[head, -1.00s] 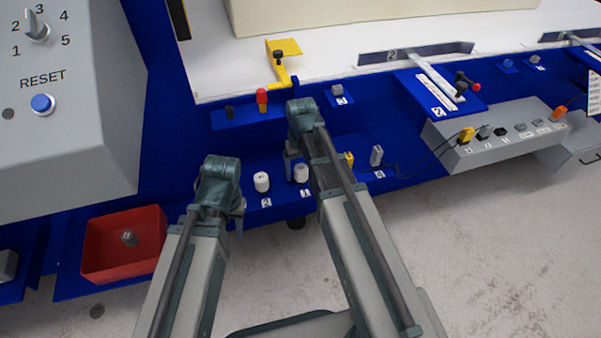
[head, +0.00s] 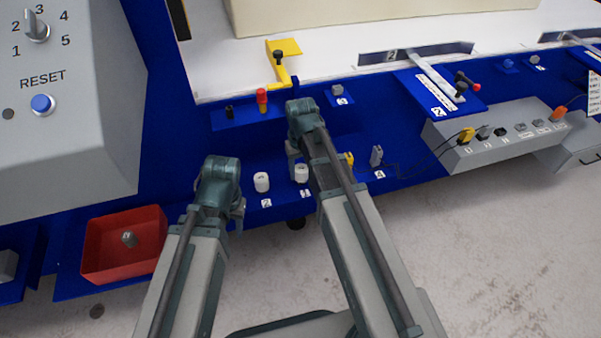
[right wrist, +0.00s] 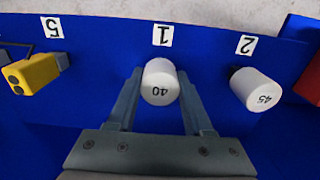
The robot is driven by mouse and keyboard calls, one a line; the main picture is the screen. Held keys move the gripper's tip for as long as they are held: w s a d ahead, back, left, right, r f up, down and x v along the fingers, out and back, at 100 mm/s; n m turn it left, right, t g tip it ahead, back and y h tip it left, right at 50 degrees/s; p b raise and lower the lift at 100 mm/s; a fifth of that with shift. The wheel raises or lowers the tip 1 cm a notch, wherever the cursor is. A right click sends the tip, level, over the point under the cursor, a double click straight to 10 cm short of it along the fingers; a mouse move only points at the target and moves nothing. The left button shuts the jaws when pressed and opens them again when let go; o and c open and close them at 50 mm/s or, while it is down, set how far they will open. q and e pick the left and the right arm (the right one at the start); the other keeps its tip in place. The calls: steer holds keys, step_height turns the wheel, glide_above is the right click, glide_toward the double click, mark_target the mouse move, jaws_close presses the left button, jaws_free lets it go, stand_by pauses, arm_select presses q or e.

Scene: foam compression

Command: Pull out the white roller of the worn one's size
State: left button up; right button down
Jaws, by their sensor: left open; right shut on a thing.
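Two white rollers stand on the blue ledge. The roller marked 40 (right wrist: 161,88) is beside label 1 and also shows in the head view (head: 301,174). The roller marked 45 (right wrist: 257,90) is beside label 2, apart from my grippers; it shows in the head view (head: 261,182). My right gripper (right wrist: 160,88) has its fingers on both sides of the 40 roller and is shut on it. A worn grey roller (head: 130,239) stands in the red tray (head: 98,270); its marking is too small to read. My left gripper (head: 238,212) is open, left of the rollers, its fingers mostly hidden.
A yellow connector (right wrist: 32,73) by label 5 is beside the 40 roller. A grey socket box (head: 495,138) with cables is at the right. A grey console (head: 70,120) with a blue button is at the left. Small knobs and a yellow bracket (head: 284,62) are behind my right gripper.

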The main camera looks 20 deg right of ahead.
mark_target(301, 168)
steer(key=shift+r, duration=0.1)
steer(key=shift+r+p, duration=2.95)
steer(key=shift+p, duration=0.05)
